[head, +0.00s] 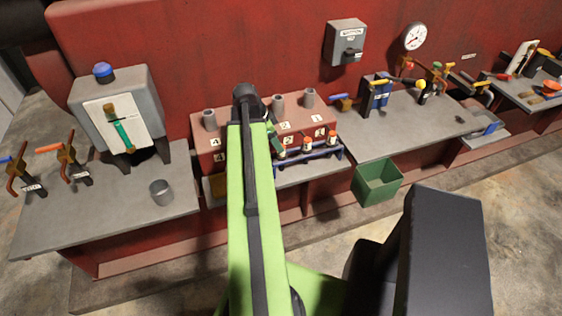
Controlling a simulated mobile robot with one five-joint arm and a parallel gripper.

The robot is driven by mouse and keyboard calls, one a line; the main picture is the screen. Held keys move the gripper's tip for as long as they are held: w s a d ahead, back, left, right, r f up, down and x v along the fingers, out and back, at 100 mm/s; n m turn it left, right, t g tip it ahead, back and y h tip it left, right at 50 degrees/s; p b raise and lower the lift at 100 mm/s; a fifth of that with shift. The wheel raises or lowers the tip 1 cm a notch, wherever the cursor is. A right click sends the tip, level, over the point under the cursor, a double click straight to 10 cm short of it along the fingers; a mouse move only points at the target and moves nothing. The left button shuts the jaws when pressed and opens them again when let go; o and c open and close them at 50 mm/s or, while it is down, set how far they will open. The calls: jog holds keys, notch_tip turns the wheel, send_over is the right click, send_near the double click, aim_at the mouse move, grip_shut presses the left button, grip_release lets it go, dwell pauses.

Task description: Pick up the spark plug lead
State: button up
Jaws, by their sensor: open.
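A red engine block (240,112) with grey stubs on top and number plates stands on the bench at the middle. In front of its right part is a blue rail (322,153). Small pieces with red-orange and white parts (306,144) stand along this rail; they may be spark plug leads, but they are too small to tell for sure. My green arm reaches up across the middle and covers part of the block and rail.
A grey box (146,88) with a blue knob and a grey cup (162,192) stand on the left bench. Levers stand at far left and along the right bench (405,130). A green bin (377,182) is below, right of the block. The floor in front is partly clear.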

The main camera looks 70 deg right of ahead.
aim_at(281, 158)
jog(key=b+x, duration=0.2)
jog(key=x, duration=0.1)
jog(key=b+x, duration=0.1)
jog(key=x, duration=0.1)
jog(key=shift+s+r+b, duration=0.1)
jog(key=shift+s+b, duration=0.2)
jog(key=shift+r, duration=0.2)
jog(key=shift+c, duration=0.2)
grip_shut()
